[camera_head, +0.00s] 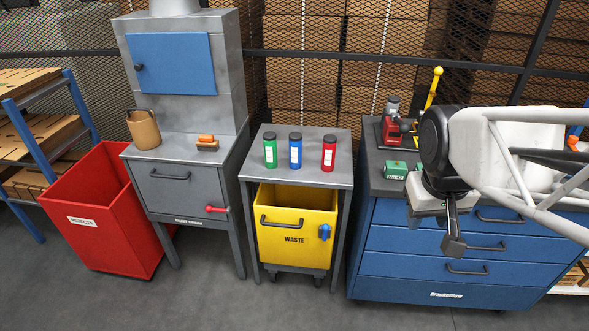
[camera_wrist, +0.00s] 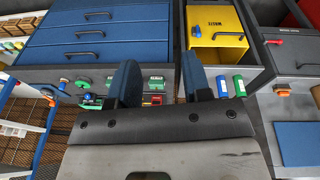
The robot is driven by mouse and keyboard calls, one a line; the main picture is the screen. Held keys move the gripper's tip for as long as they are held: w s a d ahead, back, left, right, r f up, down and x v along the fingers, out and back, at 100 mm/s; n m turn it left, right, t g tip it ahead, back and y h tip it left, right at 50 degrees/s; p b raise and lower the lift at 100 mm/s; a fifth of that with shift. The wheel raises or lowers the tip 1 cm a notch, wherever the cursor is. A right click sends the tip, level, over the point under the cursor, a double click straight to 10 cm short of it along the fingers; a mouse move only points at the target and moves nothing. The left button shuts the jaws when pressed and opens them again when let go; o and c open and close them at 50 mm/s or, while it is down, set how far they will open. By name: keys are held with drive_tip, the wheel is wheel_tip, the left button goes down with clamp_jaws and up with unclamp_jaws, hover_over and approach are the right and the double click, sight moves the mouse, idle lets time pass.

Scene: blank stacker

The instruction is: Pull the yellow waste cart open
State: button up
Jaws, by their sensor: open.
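The yellow waste cart (camera_head: 293,240) stands on casters under a small grey table, its open top partly visible below the tabletop. Its front carries a dark bar handle (camera_head: 281,221) at the upper left and a blue latch-like part (camera_head: 325,232) at the right. My gripper (camera_head: 450,225) is open and empty, in front of the blue drawer cabinet, to the right of the cart and apart from it. In the wrist view, which is upside down, the two dark fingers of my gripper (camera_wrist: 162,82) are spread, and the yellow cart (camera_wrist: 215,45) shows beyond them at the upper right.
Green, blue and red bottles (camera_head: 296,151) stand on the grey table (camera_head: 265,180). A blue drawer cabinet (camera_head: 400,266) is at the right. A grey machine (camera_head: 180,185) and a red bin (camera_head: 110,240) are at the left. The floor (camera_head: 250,310) before the cart is clear.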

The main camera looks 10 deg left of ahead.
drive_tip(key=w+a+f+n+h, duration=0.1)
drive_tip(key=w+a+f+n, duration=0.15)
drive_tip(key=w, duration=0.45)
drive_tip(key=w+a+f+n, duration=0.1)
drive_tip(key=w+a, duration=0.2)
drive_tip(key=w, duration=0.5)
drive_tip(key=n+h, duration=0.3)
drive_tip(key=n, duration=1)
hover_over(276, 224)
drive_tip(key=s+a, duration=0.2)
drive_tip(key=a, duration=0.1)
wheel_tip(276, 224, down, 41)
drive_tip(key=shift+w+a+f, duration=0.15)
drive_tip(key=shift+w+f, duration=0.05)
drive_tip(key=shift+f, duration=0.15)
drive_tip(key=shift+x, duration=3.95)
clamp_jaws()
